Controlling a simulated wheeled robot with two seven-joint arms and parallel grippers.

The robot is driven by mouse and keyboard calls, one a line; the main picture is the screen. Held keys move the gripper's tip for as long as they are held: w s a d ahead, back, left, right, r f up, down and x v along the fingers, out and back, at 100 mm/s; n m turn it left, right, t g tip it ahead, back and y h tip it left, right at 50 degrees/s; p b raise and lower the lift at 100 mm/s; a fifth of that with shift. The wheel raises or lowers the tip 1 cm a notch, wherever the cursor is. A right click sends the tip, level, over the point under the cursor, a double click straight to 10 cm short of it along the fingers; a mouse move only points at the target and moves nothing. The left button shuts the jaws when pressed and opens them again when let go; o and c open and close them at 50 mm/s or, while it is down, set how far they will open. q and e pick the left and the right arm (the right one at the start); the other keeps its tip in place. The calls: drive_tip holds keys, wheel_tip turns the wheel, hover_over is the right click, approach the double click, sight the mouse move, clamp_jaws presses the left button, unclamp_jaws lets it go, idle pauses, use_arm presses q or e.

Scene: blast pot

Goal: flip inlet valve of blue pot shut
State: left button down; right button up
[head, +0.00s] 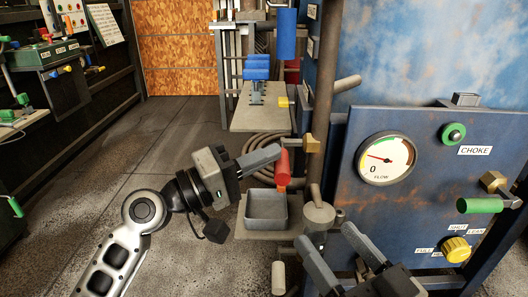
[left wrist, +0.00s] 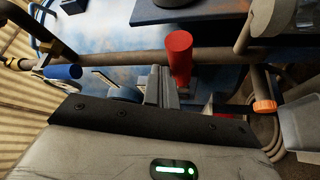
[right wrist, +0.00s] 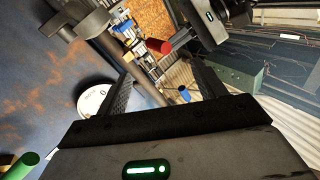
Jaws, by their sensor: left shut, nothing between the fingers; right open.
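A red handle (head: 282,166) hangs from a brass fitting on the brown vertical pipe (head: 322,100). It also shows in the left wrist view (left wrist: 179,52) and the right wrist view (right wrist: 159,46). My left gripper (head: 278,150) is shut and empty, its fingertips right beside the red handle; contact cannot be told. In the left wrist view its fingers (left wrist: 167,85) lie just left of the handle. My right gripper (head: 335,243) is open and empty, low in front of the blue panel (head: 350,200). The large blue body (head: 420,50) stands behind the panel. No label marks the inlet valve.
A blue handle (head: 286,35) hangs higher on the pipework. The panel carries a flow gauge (head: 390,158), a green choke knob (head: 454,134), a green handle (head: 475,205) and a yellow knob (head: 456,249). A grey open bin (head: 267,222) sits below the red handle. Open floor lies left.

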use_arm(q)
drive_tip(key=shift+s+f+b, duration=0.15)
drive_tip(key=shift+f+b, duration=0.15)
drive_tip(key=shift+f, duration=0.45)
use_arm(e)
drive_tip(key=shift+w+d+r+n+t+y, duration=0.15)
drive_tip(key=shift+r+n+t+y, duration=0.3)
drive_tip(key=shift+r, duration=0.25)
use_arm(q)
drive_tip(key=shift+f, duration=0.15)
use_arm(e)
drive_tip(key=shift+r, duration=0.1)
use_arm(q)
wheel_tip(320, 180, up, 5)
drive_tip(key=a+p, duration=0.2)
drive_tip(key=p, duration=0.1)
drive_tip(key=a+f+b, duration=0.2)
drive_tip(key=a+f, duration=0.2)
drive_tip(key=a, duration=0.3)
drive_tip(key=shift+s+a+f, duration=0.15)
drive_tip(key=shift+a+f, duration=0.15)
use_arm(e)
drive_tip(key=shift+s+a+f+m+g+h, duration=0.1)
drive_tip(key=shift+a+f+m+g+h, duration=0.1)
drive_tip(key=shift+f+m+g, duration=0.25)
drive_tip(key=shift+s+a+f+m+g+h, duration=0.1)
drive_tip(key=shift+f+m+g+h, duration=0.1)
drive_tip(key=shift+f, duration=0.4)
